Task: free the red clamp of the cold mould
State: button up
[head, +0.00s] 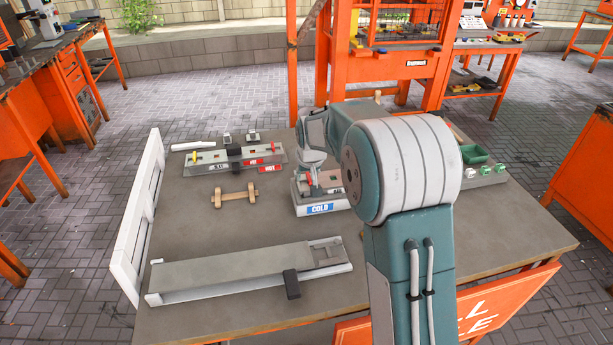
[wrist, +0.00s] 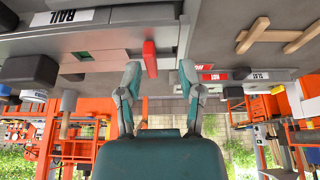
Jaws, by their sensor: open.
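The cold mould (head: 320,208), a grey block with a blue COLD label, sits near the middle of the table, partly hidden behind my arm. My gripper (head: 314,180) is over it, pointing down. In the wrist view, which looks upside down, the red clamp (wrist: 150,58) is a small upright red piece on a grey block. My open gripper (wrist: 159,72) has a fingertip on each side of it, with the clamp nearer the left finger. I cannot tell whether either finger touches it.
Left of the mould is a grey rail-like fixture (head: 205,158) with red HOT labels and yellow and red levers. A wooden handle (head: 235,196) lies before it. A long grey mould (head: 235,268) lies in front. A white slatted panel (head: 138,220) stands at the left edge.

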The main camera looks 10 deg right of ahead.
jog(key=shift+w+f, duration=0.1)
jog(key=shift+f, duration=0.2)
jog(key=shift+d+f, duration=0.1)
jog(key=shift+d, duration=0.55)
grip_shut()
jog(key=shift+a, duration=0.4)
